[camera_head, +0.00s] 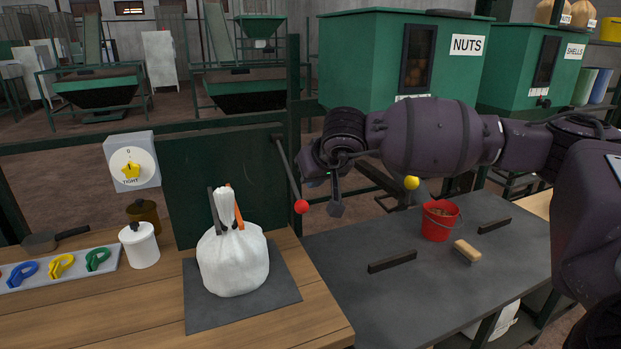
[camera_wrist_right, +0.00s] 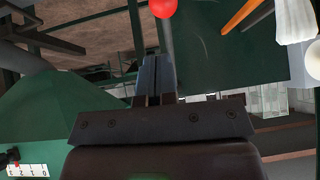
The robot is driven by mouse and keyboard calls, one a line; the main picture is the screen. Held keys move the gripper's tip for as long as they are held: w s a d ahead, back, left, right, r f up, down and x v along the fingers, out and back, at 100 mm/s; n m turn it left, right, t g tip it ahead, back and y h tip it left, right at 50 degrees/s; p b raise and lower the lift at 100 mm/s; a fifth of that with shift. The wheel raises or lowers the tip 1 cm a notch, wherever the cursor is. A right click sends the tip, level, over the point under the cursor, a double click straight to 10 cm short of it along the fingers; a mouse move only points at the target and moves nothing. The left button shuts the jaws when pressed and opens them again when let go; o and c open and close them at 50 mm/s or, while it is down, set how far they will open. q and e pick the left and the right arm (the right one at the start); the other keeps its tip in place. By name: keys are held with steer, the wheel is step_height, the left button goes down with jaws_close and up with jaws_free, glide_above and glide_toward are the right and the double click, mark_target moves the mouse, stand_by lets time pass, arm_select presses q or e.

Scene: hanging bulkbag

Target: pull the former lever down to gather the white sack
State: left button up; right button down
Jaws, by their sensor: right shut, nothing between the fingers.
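The white sack (camera_head: 233,262) stands upright on a dark mat on the wooden bench. Its narrow neck (camera_head: 225,207) sticks up between a dark arm (camera_head: 214,208) and an orange arm (camera_head: 236,206). The former lever (camera_head: 286,168) slants down to the right from the green panel and ends in a red ball (camera_head: 301,206). My right gripper (camera_head: 336,208) is shut and empty, a little right of the red ball. In the right wrist view the red ball (camera_wrist_right: 163,8) shows beyond the shut fingers (camera_wrist_right: 157,65); I see no grip on it. My left gripper is not in view.
A dial (camera_head: 131,169) marked TIGHT is left of the green panel (camera_head: 225,180). A white pot (camera_head: 139,245) and coloured clips (camera_head: 61,265) are on the bench.

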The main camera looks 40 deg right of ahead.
steer(key=s+a+r+p, duration=0.1)
steer(key=s+r, duration=0.3)
steer(key=s, duration=0.2)
steer(key=shift+s+a+r, duration=0.15)
steer(key=shift+s+r, duration=0.15)
